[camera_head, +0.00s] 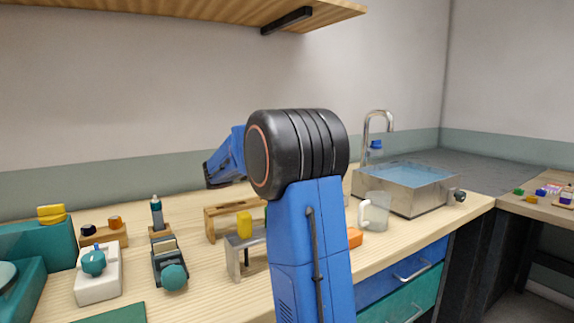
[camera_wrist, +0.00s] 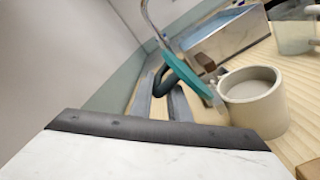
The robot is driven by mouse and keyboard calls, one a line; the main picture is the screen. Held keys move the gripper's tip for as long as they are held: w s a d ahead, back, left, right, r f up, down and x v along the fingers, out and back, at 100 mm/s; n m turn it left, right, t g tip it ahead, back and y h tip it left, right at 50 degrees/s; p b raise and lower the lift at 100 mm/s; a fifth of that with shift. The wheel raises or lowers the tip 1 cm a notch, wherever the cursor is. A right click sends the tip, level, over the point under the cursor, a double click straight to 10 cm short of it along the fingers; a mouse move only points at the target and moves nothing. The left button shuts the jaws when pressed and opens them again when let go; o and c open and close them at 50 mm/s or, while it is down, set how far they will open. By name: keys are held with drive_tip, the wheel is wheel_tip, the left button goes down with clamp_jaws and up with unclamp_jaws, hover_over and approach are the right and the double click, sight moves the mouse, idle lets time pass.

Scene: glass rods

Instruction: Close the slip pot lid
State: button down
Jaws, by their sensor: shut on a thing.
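The slip pot (camera_wrist: 256,108) is a cream round cup on the wooden bench in the wrist view, with its mouth uncovered. Its teal lid (camera_wrist: 188,74) stands steeply tilted at the pot's left, seen nearly edge-on. A dark curved handle sticks out of the lid's left face. My gripper (camera_wrist: 165,96) has its two grey fingers at this handle and is shut on it, left of the pot. The exact contact is partly hidden. In the head view my blue arm hides the gripper, the pot and the lid.
A steel sink (camera_head: 405,190) with water and a tap, and a clear jug (camera_head: 374,212), stand right of my arm. Several small tools and stands, including a wooden stand (camera_head: 225,222), are left of it. A wooden shelf (camera_head: 230,10) hangs above.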

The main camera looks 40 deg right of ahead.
drive_tip(key=shift+r+m, duration=0.3)
drive_tip(key=shift+r, duration=0.3)
drive_tip(key=s+m, duration=0.1)
drive_tip(key=m, duration=0.1)
drive_tip(key=s+r+m, duration=0.1)
drive_tip(key=s+m, duration=0.1)
drive_tip(key=s+a+r+m, duration=0.1)
drive_tip(key=m, duration=0.1)
drive_tip(key=shift+s+m, duration=0.25)
drive_tip(key=shift+m, duration=0.15)
drive_tip(key=s+m, duration=0.2)
drive_tip(key=shift+a+f+m, duration=0.1)
drive_tip(key=shift+a+m, duration=0.15)
drive_tip(key=shift+m, duration=0.05)
drive_tip(key=s+a+f+m, duration=0.1)
drive_tip(key=s+f+m, duration=0.2)
drive_tip(key=m, duration=0.9)
drive_tip(key=shift+s+a+f, duration=0.2)
drive_tip(key=shift+s+f, duration=0.15)
drive_tip(key=shift+s, duration=0.9)
drive_tip(key=shift+f+m, duration=0.1)
drive_tip(key=shift+m, duration=0.2)
